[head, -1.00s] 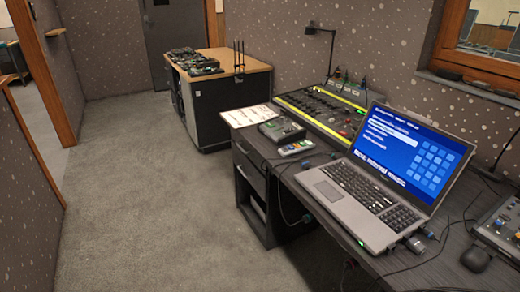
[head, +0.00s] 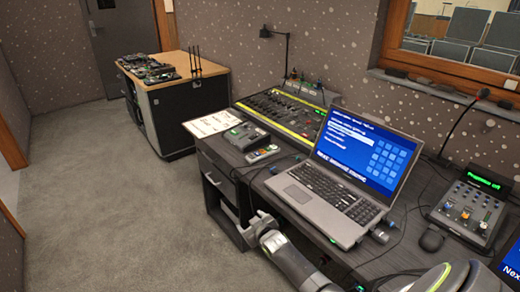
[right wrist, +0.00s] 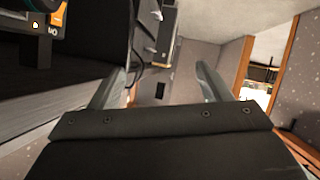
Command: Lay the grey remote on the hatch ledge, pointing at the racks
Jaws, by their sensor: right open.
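The grey remote (head: 262,153), light grey with coloured buttons, lies on the desk left of the laptop, beside a small dark box. The hatch ledge (head: 452,92) is the sill under the window at the upper right, with several small dark items on it. My right gripper (head: 262,222) is low at the desk's front edge, below and in front of the remote and apart from it. In the right wrist view, its two fingers (right wrist: 160,75) are spread with nothing between them. The remote cannot be made out there. My left gripper is not in view.
An open laptop (head: 342,175) stands on the desk between remote and window. A fader console (head: 285,112), a lamp (head: 286,50), a microphone (head: 465,115) and a small control box (head: 465,213) are around it. Cables run along the desk. The floor (head: 110,200) at left is clear.

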